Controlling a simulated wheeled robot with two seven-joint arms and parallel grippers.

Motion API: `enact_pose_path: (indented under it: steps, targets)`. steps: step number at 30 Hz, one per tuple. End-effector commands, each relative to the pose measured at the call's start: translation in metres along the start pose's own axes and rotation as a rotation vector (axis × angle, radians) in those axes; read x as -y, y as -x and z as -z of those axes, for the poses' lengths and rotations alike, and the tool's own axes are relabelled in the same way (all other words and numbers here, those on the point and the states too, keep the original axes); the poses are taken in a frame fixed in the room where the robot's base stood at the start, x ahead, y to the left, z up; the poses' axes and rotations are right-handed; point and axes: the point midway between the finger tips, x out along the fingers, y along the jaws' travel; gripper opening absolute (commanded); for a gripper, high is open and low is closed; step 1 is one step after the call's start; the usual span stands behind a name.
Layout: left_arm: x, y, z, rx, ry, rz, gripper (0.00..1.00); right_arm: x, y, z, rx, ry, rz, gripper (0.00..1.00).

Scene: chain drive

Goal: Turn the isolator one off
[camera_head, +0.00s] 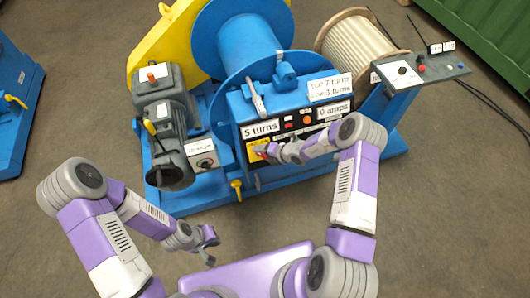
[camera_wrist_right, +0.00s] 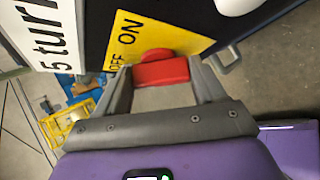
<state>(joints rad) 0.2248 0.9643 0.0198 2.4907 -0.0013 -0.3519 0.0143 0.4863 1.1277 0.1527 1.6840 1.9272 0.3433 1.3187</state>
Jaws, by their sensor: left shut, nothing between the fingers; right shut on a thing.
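The isolator is a red handle (camera_wrist_right: 160,72) on a yellow plate (camera_wrist_right: 150,33) marked OFF and ON. In the head view the yellow plate (camera_head: 252,154) is on the front panel of the blue winch, below the "5 turns" label. My right gripper (camera_wrist_right: 163,76) is shut on the red handle, one finger at each end of it. I cannot tell which marking the handle points to. In the head view my right gripper (camera_head: 268,151) partly covers the isolator. My left gripper (camera_head: 208,247) is shut and empty, low over the floor, away from the winch.
The blue winch drum (camera_head: 245,45) stands behind the panel. A control shelf (camera_head: 420,72) juts out at right. The floor at lower left is clear.

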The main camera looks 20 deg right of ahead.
Motion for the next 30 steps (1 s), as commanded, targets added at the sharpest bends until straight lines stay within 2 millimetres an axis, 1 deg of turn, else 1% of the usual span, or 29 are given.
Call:
enact_pose_path:
  steps: [4, 11, 26, 27, 29, 30]
  targets:
    - [-0.0003, 0.001, -0.0001, 0.0, 0.0, 0.0, 0.0, -0.002, 0.0003, -0.0005, 0.001, 0.063, 0.043, 0.39]
    - [-0.0005, 0.0013, -0.0001, 0.0, 0.0, 0.0, 0.0, -0.0024, -0.0001, -0.0003, 0.001, 0.116, 0.081, 0.39]
    - [-0.0005, 0.0013, -0.0001, 0.0, 0.0, 0.0, 0.0, -0.0017, 0.0001, -0.0004, 0.001, 0.13, 0.092, 0.39]
    - [-0.0005, 0.0013, -0.0001, 0.0, 0.0, 0.0, 0.0, -0.0017, 0.0001, -0.0004, 0.001, 0.13, 0.092, 0.72]
    - [-0.0005, 0.0013, -0.0001, 0.0, 0.0, 0.0, 0.0, -0.0017, 0.0001, -0.0003, 0.001, 0.13, 0.092, 0.81]
    - [-0.0005, 0.0013, -0.0001, 0.0, 0.0, 0.0, 0.0, -0.0018, 0.0001, -0.0003, 0.001, 0.129, 0.092, 0.87]
